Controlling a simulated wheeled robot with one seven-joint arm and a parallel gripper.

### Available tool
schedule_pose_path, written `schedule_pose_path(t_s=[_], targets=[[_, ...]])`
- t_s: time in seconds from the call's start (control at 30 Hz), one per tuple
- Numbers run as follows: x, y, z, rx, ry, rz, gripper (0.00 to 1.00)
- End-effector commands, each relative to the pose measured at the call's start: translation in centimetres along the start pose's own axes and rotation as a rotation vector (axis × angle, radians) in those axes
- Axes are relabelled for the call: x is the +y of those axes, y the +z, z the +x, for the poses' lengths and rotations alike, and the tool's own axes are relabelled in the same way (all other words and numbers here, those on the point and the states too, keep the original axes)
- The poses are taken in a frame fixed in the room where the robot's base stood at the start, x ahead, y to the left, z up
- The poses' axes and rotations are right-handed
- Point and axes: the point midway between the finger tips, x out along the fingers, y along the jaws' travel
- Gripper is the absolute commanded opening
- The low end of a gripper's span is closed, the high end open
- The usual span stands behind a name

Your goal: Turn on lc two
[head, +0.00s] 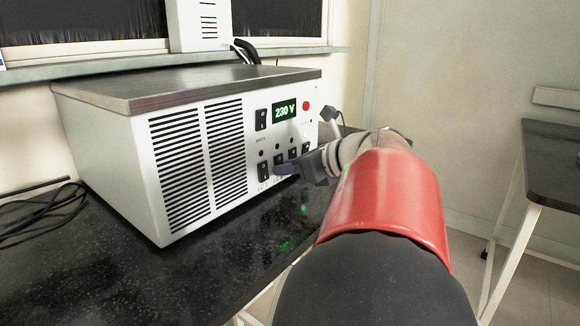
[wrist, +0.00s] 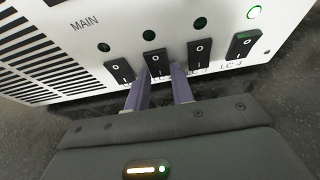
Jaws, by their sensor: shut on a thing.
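The white power unit (head: 190,165) stands on the black bench, its display reading 230 V. In the wrist view a row of black rocker switches marked O and I runs along its front. The second from the left, the lc two switch (wrist: 154,61), has a dark lamp (wrist: 149,34) above it. My gripper (wrist: 161,76) has its two purple fingers on either side of this switch's lower end, shut on it. The finger tips partly hide the labels. In the head view my gripper (head: 277,170) reaches the lower switch row from the right, and my arm hides part of the panel.
The neighbouring switches, lc one (wrist: 119,72) and lc three (wrist: 200,52), sit close beside the fingers. The lamp above lc four (wrist: 254,12) glows. A main switch (head: 261,119) and red button (head: 306,106) are higher up. Black cables (head: 40,210) lie left.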

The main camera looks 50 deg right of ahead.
Motion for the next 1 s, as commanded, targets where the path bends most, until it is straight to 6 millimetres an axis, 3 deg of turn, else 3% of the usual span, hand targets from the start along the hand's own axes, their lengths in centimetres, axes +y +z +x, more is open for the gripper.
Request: schedule_pose_path(t_s=[0.4, 0.77, 0.8, 0.87, 1.0], targets=[[0.04, -0.97, 0.42, -0.237, -0.001, -0.002, 0.01], [0.01, -0.57, 0.23, -0.26, -0.002, -0.002, 0.01], [0.01, -0.56, 0.22, -0.26, -0.002, -0.001, 0.26], [0.01, -0.57, 0.23, -0.26, -0.002, -0.001, 0.33], [0.01, -0.6, 0.25, -0.258, -0.001, -0.001, 0.33]])
